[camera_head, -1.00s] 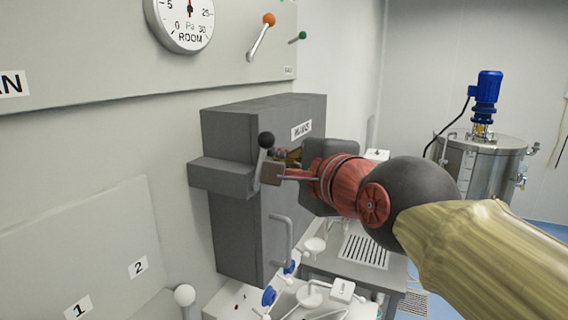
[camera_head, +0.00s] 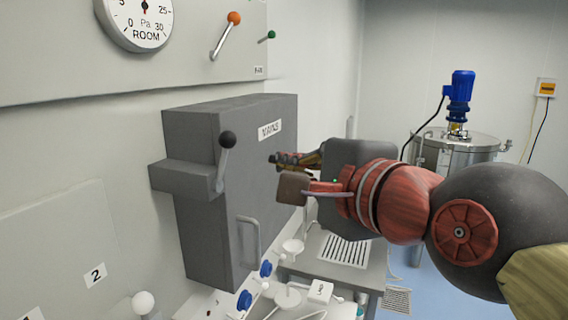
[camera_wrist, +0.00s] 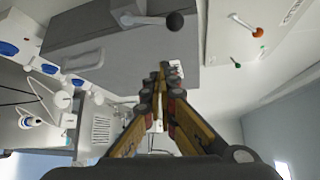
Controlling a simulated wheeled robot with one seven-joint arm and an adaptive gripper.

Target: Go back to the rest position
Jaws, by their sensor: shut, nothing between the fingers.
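My gripper (camera_head: 284,174) is right of the grey cabinet (camera_head: 215,225) in the head view, apart from its black-knobbed lever (camera_head: 224,160). The fingers hold nothing. In the wrist view, my gripper (camera_wrist: 163,72) has its fingertips together, and the grey cabinet (camera_wrist: 90,40) and its lever (camera_wrist: 155,20) lie beyond them. My red and black arm reaches in from the right of the head view.
A wall panel with a round gauge (camera_head: 138,22) and an orange-knobbed lever (camera_head: 225,35) is above left. A bench with a grille (camera_head: 345,250) stands below my gripper. A steel tank (camera_head: 462,150) with a blue motor stands at the back right.

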